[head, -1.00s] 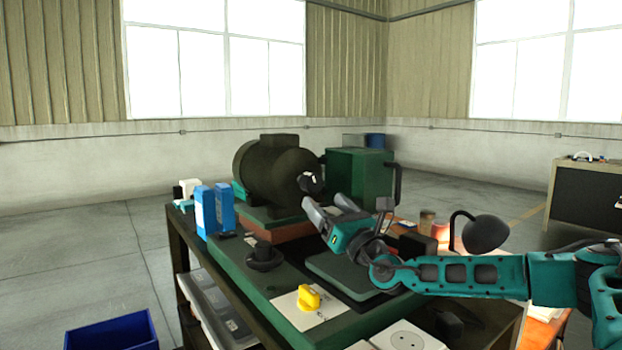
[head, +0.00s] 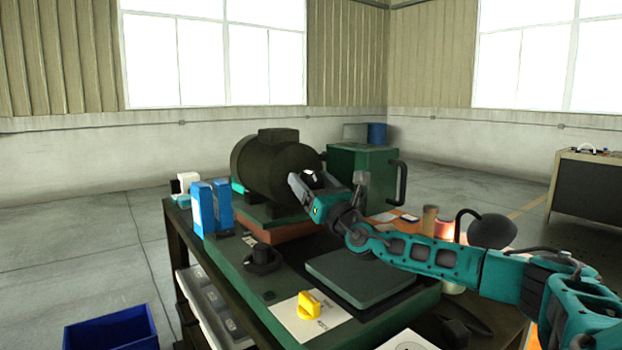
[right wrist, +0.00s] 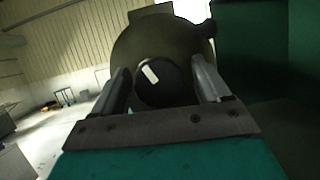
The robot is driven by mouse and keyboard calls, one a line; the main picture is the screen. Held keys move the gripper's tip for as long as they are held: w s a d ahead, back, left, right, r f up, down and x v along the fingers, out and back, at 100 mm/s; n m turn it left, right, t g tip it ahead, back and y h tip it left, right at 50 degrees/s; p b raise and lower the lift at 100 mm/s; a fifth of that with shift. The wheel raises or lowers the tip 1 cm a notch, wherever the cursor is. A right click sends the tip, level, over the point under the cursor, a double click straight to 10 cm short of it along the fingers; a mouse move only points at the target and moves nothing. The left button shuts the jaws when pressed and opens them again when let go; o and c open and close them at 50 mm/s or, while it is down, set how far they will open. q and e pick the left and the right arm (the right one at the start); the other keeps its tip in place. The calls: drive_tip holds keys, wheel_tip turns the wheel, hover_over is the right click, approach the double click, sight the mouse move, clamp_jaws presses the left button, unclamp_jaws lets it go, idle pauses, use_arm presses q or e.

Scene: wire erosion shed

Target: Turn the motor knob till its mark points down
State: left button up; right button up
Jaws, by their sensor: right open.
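The dark motor (head: 272,170) stands on a reddish-brown base at the back of the green bench. Its black round knob shows in the right wrist view (right wrist: 168,88), with a white mark (right wrist: 150,73) at its upper left. In the head view the knob is partly hidden by my right gripper (head: 326,179). In the right wrist view, the fingers of this gripper (right wrist: 163,76) are open, one on each side of the knob. I cannot tell whether they touch it. My left gripper is not in view.
A green box (head: 362,172) with dark handles stands right of the motor. Blue boxes (head: 212,208) stand at its left. A yellow knob (head: 309,304) on a white plate, a black knob (head: 262,258) and a flat green pad (head: 360,276) lie nearer. A dark lamp (head: 490,231) stands at the right.

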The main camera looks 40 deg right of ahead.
drive_tip(key=shift+w+r, duration=0.1)
drive_tip(key=shift+w, duration=0.2)
drive_tip(key=shift+c, duration=0.4)
drive_tip(key=c, duration=0.9)
